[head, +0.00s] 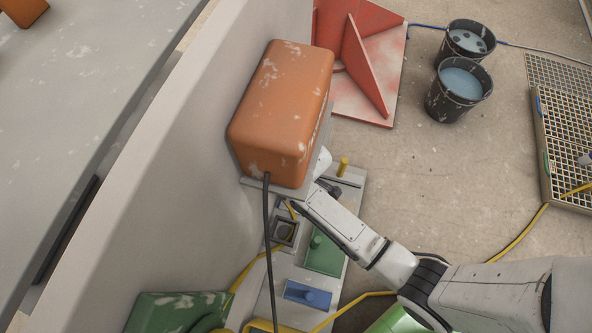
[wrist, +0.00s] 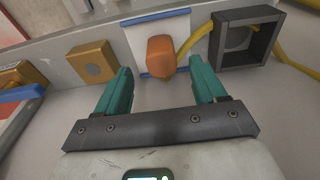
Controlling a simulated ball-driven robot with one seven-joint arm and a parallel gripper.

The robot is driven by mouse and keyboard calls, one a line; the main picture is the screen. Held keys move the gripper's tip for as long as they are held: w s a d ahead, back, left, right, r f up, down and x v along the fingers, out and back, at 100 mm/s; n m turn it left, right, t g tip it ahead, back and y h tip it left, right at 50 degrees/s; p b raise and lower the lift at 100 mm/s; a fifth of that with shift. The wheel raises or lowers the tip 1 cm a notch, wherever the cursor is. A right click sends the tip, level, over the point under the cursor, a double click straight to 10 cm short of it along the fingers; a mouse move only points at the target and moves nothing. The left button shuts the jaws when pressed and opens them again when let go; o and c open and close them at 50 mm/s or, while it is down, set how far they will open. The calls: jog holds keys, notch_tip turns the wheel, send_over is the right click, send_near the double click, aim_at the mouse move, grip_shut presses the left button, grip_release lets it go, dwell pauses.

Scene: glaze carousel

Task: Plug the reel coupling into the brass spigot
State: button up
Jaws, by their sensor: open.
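My gripper (wrist: 163,88) is open in the wrist view, with two teal fingers spread apart and nothing between them. An orange rounded piece (wrist: 160,54), which looks like the reel coupling, is just ahead of the gap, in front of a white plate with blue edges. A yellow hose (wrist: 195,40) runs from beside it into a grey square frame (wrist: 249,40). In the head view, my gripper is hidden behind my arm and the orange box.
A large orange box (head: 283,110) with a black cable stands over the panel beside a pale wall (head: 190,150). Green (head: 323,254) and blue (head: 307,294) blocks sit on the panel. Two buckets (head: 459,88), a red bracket (head: 360,60) and grating are beyond. Floor between is mostly clear.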

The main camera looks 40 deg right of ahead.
jog(key=f, duration=0.1)
jog(key=f+b, duration=0.1)
jog(key=f, duration=0.3)
jog(key=shift+w+a+b, duration=0.2)
jog(key=shift+a+b, duration=0.05)
jog(key=shift+b, duration=0.05)
jog(key=shift+r, duration=0.1)
jog(key=c, duration=1)
notch_tip(320, 180, up, 10)
jog(key=p, duration=0.3)
jog(key=shift+r+p, duration=0.1)
jog(key=shift+p, duration=0.3)
